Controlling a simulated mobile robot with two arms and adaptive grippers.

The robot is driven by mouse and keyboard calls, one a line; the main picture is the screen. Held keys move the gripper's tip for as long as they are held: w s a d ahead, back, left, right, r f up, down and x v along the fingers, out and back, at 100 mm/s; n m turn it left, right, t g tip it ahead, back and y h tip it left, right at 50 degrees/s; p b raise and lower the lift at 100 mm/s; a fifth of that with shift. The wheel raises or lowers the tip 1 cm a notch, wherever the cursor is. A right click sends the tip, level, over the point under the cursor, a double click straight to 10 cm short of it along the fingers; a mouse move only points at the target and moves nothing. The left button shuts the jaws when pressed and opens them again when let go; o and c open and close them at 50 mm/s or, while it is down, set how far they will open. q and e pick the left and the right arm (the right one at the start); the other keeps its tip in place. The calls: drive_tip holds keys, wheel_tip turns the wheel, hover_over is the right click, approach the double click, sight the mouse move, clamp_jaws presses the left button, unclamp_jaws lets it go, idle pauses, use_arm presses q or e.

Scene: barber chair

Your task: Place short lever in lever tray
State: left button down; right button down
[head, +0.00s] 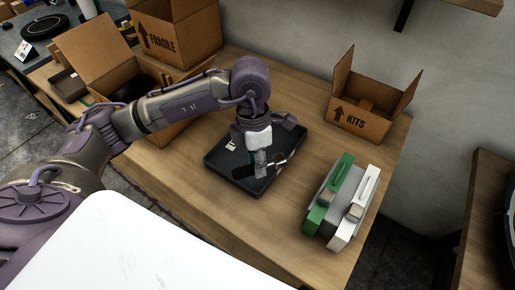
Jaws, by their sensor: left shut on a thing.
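The lever tray (212,160) is a shallow black tray lying on the wooden table. My left gripper (262,172) points down over the middle of the tray. It is shut on what looks like the short lever (243,172), a small part with a dark end pointing left, low over the tray floor. The fingers hide part of it, and I cannot tell whether it touches the tray. A small metallic piece shows at the right of the fingers. My right gripper is not in view.
A green and white holder (342,205) stands right of the tray. An open KITS box (365,115) is at the back right. A FRAGILE box (175,40) and another open carton (95,50) stand at the back left. Bare table (290,85) lies behind the tray.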

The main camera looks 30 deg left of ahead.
use_arm(q)
drive_tip(key=n, duration=0.2)
drive_tip(key=shift+w+a+f+n, duration=0.1)
drive_tip(key=shift+w+f+n, duration=0.1)
drive_tip(key=shift+n, duration=0.2)
drive_tip(key=n, duration=0.3)
drive_tip(key=shift+a+f+n+t, duration=0.15)
drive_tip(key=shift+a+n+t, duration=0.15)
drive_tip(key=shift+t, duration=0.1)
drive_tip(key=w+a+f, duration=0.2)
drive_tip(key=w, duration=0.1)
drive_tip(key=w+a+f, duration=0.2)
drive_tip(key=w, duration=0.1)
drive_tip(key=w+a+f, duration=0.2)
drive_tip(key=w+f, duration=0.1)
drive_tip(key=w, duration=0.1)
drive_tip(key=shift+a+p, duration=0.25)
drive_tip(key=shift+p, duration=0.15)
wheel_tip(320, 180, down, 4)
drive_tip(key=shift+s+r, duration=0.1)
drive_tip(key=shift+f, duration=0.25)
drive_tip(key=c, duration=0.9)
unclamp_jaws()
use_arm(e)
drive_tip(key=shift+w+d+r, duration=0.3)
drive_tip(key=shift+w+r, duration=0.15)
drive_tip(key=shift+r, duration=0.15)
use_arm(q)
drive_tip(key=shift+r, duration=0.1)
